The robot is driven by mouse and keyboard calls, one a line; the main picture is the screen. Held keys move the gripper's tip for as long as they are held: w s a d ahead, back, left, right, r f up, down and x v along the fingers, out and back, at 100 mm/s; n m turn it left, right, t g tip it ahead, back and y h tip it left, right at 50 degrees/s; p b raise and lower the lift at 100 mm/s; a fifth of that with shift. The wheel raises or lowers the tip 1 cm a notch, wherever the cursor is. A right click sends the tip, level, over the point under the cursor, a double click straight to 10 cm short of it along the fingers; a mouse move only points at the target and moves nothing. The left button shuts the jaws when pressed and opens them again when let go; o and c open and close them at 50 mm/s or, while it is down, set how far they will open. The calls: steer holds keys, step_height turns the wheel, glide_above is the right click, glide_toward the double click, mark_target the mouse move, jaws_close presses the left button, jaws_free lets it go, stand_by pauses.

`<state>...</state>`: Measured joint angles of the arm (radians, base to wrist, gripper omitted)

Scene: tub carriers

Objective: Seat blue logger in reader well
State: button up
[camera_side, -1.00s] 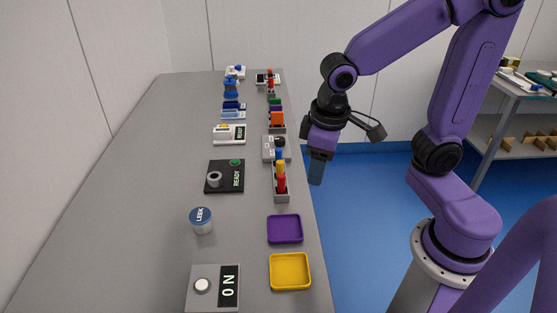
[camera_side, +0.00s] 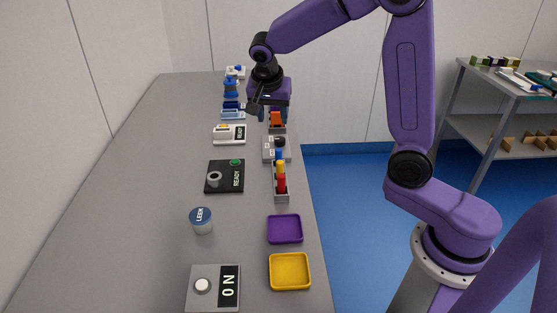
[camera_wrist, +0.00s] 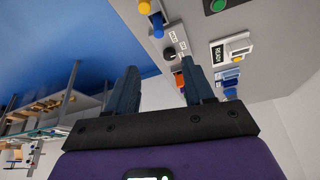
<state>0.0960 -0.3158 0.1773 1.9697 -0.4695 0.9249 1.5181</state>
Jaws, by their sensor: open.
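The blue logger is most likely the small blue peg (camera_side: 279,155) standing in a grey rack (camera_side: 282,198) with a yellow and a red peg; it also shows in the wrist view (camera_wrist: 157,20). My gripper (camera_side: 272,112) is open, above the far part of the bench, beyond the blue peg. In the wrist view my gripper (camera_wrist: 160,74) has nothing between its fingers.
A grey box with a black knob (camera_side: 280,142) and orange blocks (camera_side: 277,118) stand near my gripper. A white READY device (camera_side: 229,134) is to their left. A LEEK tub (camera_side: 201,220), purple tray (camera_side: 285,229) and yellow tray (camera_side: 290,271) are nearer. The bench's left side is clear.

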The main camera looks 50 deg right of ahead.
mark_target(278, 150)
steer(key=x, duration=1.2)
steer(key=shift+w+d+f, duration=0.1)
steer(key=shift+w+d, duration=0.05)
steer(key=shift+d, duration=0.05)
steer(key=shift+s+x, duration=0.2)
steer(key=shift+x, duration=2.4)
jaws_close()
